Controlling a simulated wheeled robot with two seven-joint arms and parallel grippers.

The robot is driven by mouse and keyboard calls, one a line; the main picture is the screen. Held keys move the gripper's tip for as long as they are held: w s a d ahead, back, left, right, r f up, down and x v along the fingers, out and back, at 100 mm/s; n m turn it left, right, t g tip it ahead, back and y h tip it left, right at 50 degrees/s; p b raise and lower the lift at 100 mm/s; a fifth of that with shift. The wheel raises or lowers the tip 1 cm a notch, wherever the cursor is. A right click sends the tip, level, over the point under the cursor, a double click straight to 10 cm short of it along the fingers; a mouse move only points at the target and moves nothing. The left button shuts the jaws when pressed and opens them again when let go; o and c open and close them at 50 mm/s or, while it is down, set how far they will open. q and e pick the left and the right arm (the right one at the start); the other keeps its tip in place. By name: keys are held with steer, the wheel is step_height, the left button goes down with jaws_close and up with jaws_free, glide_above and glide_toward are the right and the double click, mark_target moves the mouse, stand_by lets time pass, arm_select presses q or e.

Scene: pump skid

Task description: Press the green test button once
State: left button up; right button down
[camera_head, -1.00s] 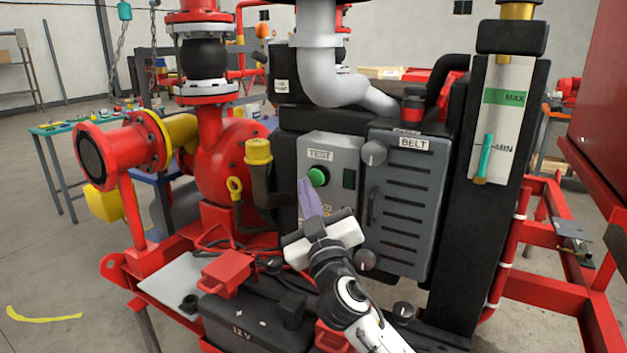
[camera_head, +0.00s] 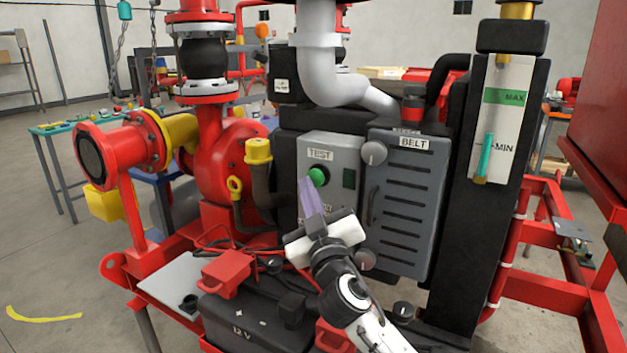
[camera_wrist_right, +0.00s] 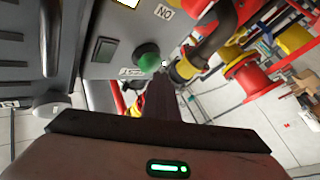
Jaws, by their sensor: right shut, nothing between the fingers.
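The green test button (camera_head: 318,176) sits on a grey control box (camera_head: 336,153) under a label reading TEST. It also shows in the right wrist view (camera_wrist_right: 147,56), just beyond the fingertips. My right gripper (camera_head: 308,183) is shut and empty. Its purple-tinted fingers point up at the button, with the tips right at its lower left edge in the head view. In the right wrist view the dark fingers (camera_wrist_right: 160,85) end just below the button. I cannot tell whether the tips touch it. My left gripper is not in view.
A dark rectangular switch (camera_head: 349,179) is right of the button. The grey BELT cover (camera_head: 402,205) with a round knob stands further right. A black 12 V battery (camera_head: 250,312) with red clamps lies below. A yellow-capped pipe (camera_head: 258,152) is to the left.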

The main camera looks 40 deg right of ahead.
steer(key=shift+w+d, duration=0.1)
steer(key=shift+d, duration=0.15)
steer(key=shift+w+d, duration=0.2)
steer(key=shift+d, duration=0.4)
stand_by(0.7)
stand_by(0.4)
steer(key=shift+s+a, duration=0.2)
steer(key=shift+a, duration=0.3)
steer(key=shift+s+a, duration=0.2)
steer(key=shift+a, duration=0.25)
steer(key=shift+a, duration=0.1)
steer(key=a, duration=0.1)
steer(key=s+a, duration=0.1)
steer(key=a, duration=0.1)
steer(key=s+a+b, duration=0.1)
steer(key=shift+a, duration=0.25)
stand_by(0.4)
